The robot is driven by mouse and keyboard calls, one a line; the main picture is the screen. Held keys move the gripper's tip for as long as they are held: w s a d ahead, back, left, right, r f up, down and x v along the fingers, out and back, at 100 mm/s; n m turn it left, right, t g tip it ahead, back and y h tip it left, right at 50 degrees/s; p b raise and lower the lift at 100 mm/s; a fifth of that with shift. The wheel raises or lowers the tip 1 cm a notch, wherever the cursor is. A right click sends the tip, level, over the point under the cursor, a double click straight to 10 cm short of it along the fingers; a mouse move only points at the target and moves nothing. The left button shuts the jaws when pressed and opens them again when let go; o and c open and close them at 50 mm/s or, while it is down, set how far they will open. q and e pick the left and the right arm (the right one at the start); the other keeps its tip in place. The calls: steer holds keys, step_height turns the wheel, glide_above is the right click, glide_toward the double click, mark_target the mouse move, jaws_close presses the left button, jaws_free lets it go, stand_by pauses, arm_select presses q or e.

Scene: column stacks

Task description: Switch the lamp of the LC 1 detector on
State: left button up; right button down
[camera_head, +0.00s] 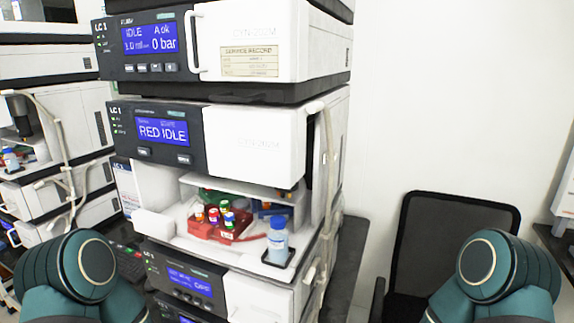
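The LC 1 stack stands in the middle of the head view. Its top full unit (225,45) has a blue screen reading IDLE and 0 bar. Below it is a unit (240,142) with a screen reading RED IDLE and an open bay with vials. Under that is a unit (215,283) with a small blue screen, its text too small to read fully. The top of another dark panel with a blue screen (188,320) shows at the bottom edge. I cannot tell which unit is the detector; no lamp button is readable. Neither gripper is in view; only teal arm links show.
A red vial rack (222,236) and a capped bottle (277,240) stand in the open bay. A second stack (58,100) is at the left. A black mesh chair (452,245) stands right of the LC 1 stack, before a bare white wall (450,90).

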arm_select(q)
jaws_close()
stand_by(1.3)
